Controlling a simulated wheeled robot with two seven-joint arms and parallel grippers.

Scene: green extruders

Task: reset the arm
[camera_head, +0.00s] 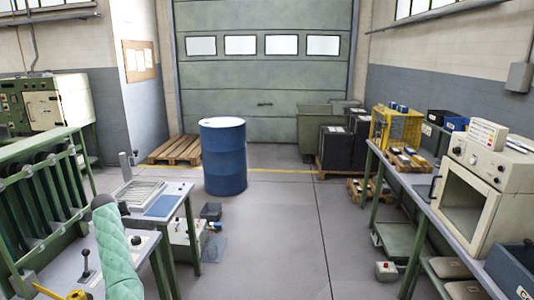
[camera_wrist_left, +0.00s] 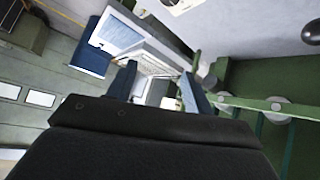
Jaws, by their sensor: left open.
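My left gripper (camera_wrist_left: 158,88) shows in the left wrist view with its two blue-grey fingers apart. I see nothing held between them. Beyond the fingers is a small worktable with a pale ribbed tray and a blue panel (camera_wrist_left: 117,32). In the head view a mint-green quilted sleeve (camera_head: 119,258) with a dark grey top rises at the lower left, beside the same worktable (camera_head: 178,188). I cannot make out the left fingers clearly there. My right gripper is in neither view.
A green rack (camera_head: 45,205) stands at the left, close to the sleeve. A blue drum (camera_head: 223,157) stands on the floor behind the worktable. A long bench with an oven-like machine (camera_head: 468,200) runs along the right. The middle floor (camera_head: 285,240) is clear.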

